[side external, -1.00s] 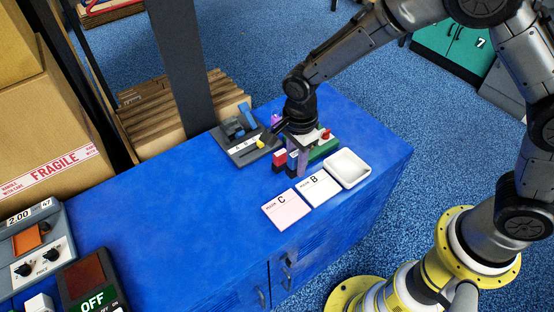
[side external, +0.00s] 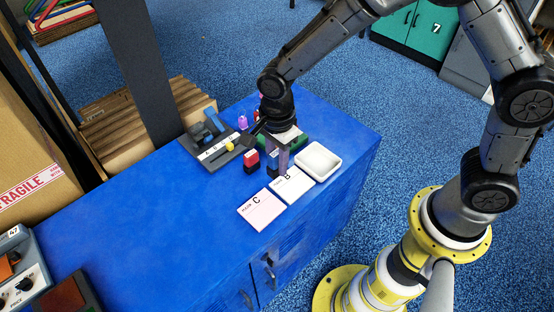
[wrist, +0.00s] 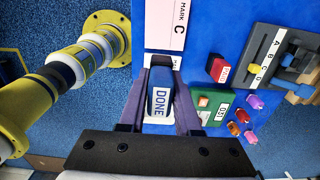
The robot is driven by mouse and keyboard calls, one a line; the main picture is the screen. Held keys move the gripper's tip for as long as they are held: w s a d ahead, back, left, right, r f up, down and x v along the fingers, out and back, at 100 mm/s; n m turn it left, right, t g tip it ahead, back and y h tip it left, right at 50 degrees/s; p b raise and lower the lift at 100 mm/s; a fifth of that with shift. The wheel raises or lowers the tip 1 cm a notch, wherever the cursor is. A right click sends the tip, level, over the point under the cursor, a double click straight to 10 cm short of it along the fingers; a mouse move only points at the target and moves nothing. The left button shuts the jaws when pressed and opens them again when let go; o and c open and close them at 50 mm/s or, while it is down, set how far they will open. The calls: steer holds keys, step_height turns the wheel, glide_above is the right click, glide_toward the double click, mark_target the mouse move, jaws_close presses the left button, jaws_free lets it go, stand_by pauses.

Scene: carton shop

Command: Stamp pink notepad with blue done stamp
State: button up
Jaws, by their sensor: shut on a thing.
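My gripper (wrist: 160,105) is shut on the blue stamp (wrist: 159,98), whose label reads DONE. In the side view my gripper (side external: 278,165) points down at the back edge of the white notepad B (side external: 291,187), with the blue stamp partly hidden by a finger. I cannot tell whether the stamp touches the table. The pink notepad (side external: 262,211), marked C, lies flat to the left of notepad B. In the wrist view the pink notepad (wrist: 164,25) is ahead of the stamp.
A red stamp (side external: 251,161) stands left of my gripper. A white tray (side external: 320,163) lies right of notepad B. A grey lever panel (side external: 212,145) and a green base (wrist: 210,106) with small coloured pegs are behind.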

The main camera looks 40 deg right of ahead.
jaws_close()
glide_toward(266, 211)
steer(key=shift+a+f, duration=0.1)
steer(key=shift+f, duration=2.5)
steer(key=shift+f, duration=0.6)
step_height(266, 211, up, 7)
stand_by(1.0)
stand_by(0.6)
